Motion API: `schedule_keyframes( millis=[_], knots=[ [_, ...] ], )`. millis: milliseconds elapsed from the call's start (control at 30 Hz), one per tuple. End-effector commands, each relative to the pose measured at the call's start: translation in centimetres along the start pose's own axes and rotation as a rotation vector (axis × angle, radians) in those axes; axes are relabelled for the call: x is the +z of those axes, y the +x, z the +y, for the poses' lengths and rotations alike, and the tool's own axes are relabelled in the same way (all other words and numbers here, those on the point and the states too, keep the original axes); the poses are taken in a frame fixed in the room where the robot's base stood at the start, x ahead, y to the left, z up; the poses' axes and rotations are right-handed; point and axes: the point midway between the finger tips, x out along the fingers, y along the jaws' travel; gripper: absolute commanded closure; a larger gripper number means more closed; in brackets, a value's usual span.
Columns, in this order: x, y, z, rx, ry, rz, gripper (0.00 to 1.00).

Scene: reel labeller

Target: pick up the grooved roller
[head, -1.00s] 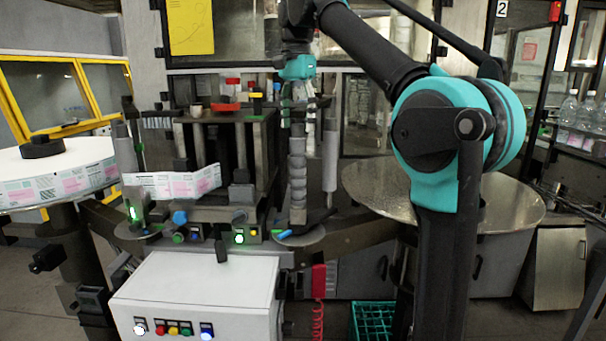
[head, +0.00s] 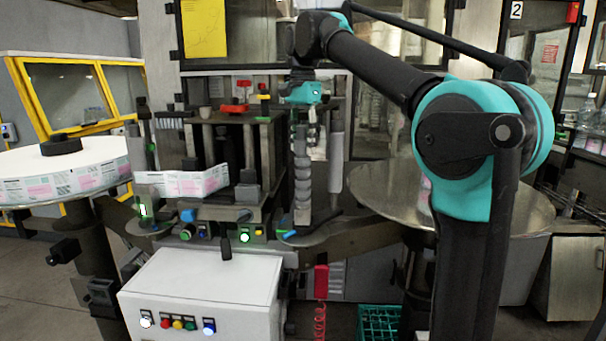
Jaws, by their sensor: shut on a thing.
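The grooved roller (head: 302,172) is a grey upright column with ring-like grooves, standing over a small round plate at the right of the labelling machine in the head view. My gripper (head: 301,124) is above it, pointing down, with its fingers at the roller's top end. The gripper is shut on the roller. The fingers are small and partly lost against the background. I cannot tell whether the roller's lower end touches the plate.
A smooth grey roller (head: 335,165) stands close on the right. A label reel (head: 70,165) is at the left, and a round metal table (head: 520,205) at the right. The white control box (head: 200,285) is in front. A red handset (head: 321,282) hangs beside it.

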Motion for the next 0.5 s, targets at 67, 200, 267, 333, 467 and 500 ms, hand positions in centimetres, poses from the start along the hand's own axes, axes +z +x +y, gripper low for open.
schedule_keyframes(
  millis=[67, 200, 267, 333, 467, 500],
  knots=[
    [0.0, -0.01, 0.01, 0.0, 0.0, 0.0, 0.86],
    [0.0, -0.01, 0.02, 0.0, 0.0, 0.0, 1.0],
    [0.0, -0.01, 0.02, 0.0, 0.0, 0.0, 1.0],
    [0.0, -0.02, 0.02, 0.0, 0.0, 0.0, 1.0],
    [0.01, -0.04, 0.04, 0.0, 0.0, 0.0, 1.0],
    [0.01, -0.03, 0.03, 0.0, 0.0, 0.0, 1.0]
  ],
)
